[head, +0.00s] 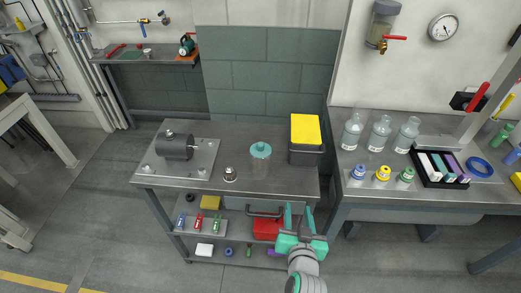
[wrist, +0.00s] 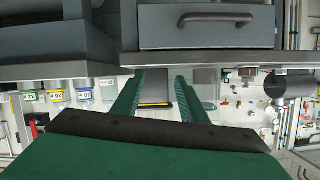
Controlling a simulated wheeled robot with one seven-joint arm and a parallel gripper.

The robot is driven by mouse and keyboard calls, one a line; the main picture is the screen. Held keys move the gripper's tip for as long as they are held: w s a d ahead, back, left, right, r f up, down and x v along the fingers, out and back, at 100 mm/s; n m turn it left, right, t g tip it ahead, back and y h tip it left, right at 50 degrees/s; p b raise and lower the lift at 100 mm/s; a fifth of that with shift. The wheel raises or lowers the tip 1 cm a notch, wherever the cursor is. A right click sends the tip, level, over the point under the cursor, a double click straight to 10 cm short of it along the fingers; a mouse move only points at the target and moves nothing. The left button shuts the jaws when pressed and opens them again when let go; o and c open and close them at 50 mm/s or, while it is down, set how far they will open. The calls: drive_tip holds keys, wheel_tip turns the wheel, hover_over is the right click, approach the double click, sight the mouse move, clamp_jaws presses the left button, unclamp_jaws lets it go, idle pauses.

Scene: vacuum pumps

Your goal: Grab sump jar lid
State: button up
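A clear jar (head: 260,168) with a teal round lid (head: 261,150) stands upright on the grey workbench, right of the middle. The lid sits on top of the jar. My gripper (head: 298,212) is in front of the bench's front edge, right of the jar and nearer to me, apart from it. Its two teal fingers are spread with nothing between them. The open fingers also show in the wrist view (wrist: 159,80), where the view looks upside down.
A dark bin with a yellow lid (head: 305,129) stands right of the jar. A small metal-topped part (head: 230,174) and a grey pump (head: 175,146) on a plate are to its left. A drawer handle (wrist: 215,20) shows in the wrist view. The bench front between is bare.

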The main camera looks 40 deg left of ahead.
drive_tip(key=w+a+r+n+g+y, duration=0.2)
drive_tip(key=w+a+r+n, duration=0.1)
drive_tip(key=a+r, duration=0.4)
drive_tip(key=n+g+y, duration=0.2)
drive_tip(key=n+g, duration=0.1)
drive_tip(key=n, duration=0.1)
approach(261, 144)
drive_tip(key=x, duration=1)
drive_tip(key=shift+a, duration=0.1)
clamp_jaws()
